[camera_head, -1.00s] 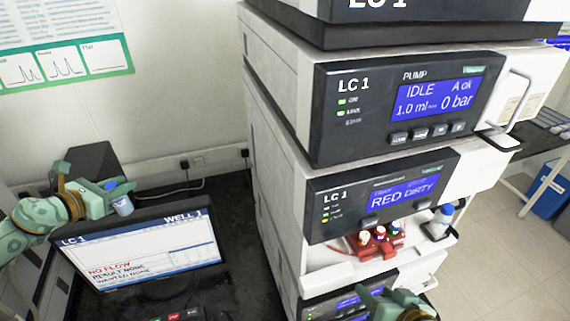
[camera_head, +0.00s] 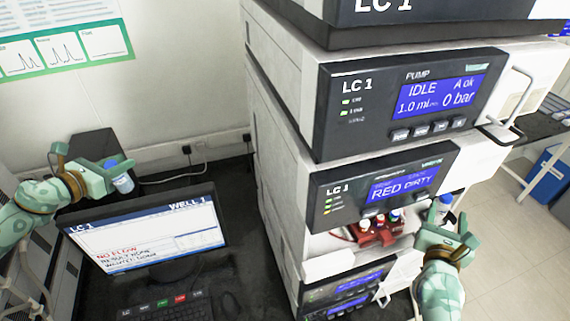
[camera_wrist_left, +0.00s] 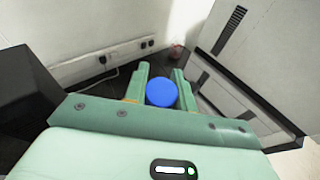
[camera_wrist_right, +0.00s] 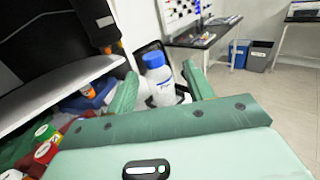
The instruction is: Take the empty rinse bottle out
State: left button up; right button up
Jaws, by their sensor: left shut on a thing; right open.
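A rinse bottle (camera_wrist_right: 160,85) with a blue cap and pale body stands upright in a dark holder beside the open module on the right; its top also shows in the head view (camera_head: 443,203). My right gripper (camera_head: 446,222) is open, and in the right wrist view the bottle appears between its fingers (camera_wrist_right: 160,78). I cannot tell whether they touch it. My left gripper (camera_head: 112,172) is shut on another small bottle (camera_head: 123,184), held above and behind the monitor. In the left wrist view its blue cap (camera_wrist_left: 161,92) sits between the fingers (camera_wrist_left: 160,72).
The LC stack (camera_head: 395,105) stands in the middle, its lower module display reading RED DIRTY. An open tray holds a red rack (camera_head: 375,232) with capped vials, left of my right gripper. The monitor (camera_head: 150,235) and keyboard (camera_head: 170,308) are on the dark bench.

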jog(key=x, duration=0.8)
jog(key=shift+w+a+f, duration=0.15)
jog(key=shift+w+a, duration=0.05)
jog(key=shift+a, duration=0.2)
jog(key=shift+s, duration=0.2)
jog(key=c, duration=0.6)
jog(key=shift+w, duration=0.1)
jog(key=shift+c, duration=1.4)
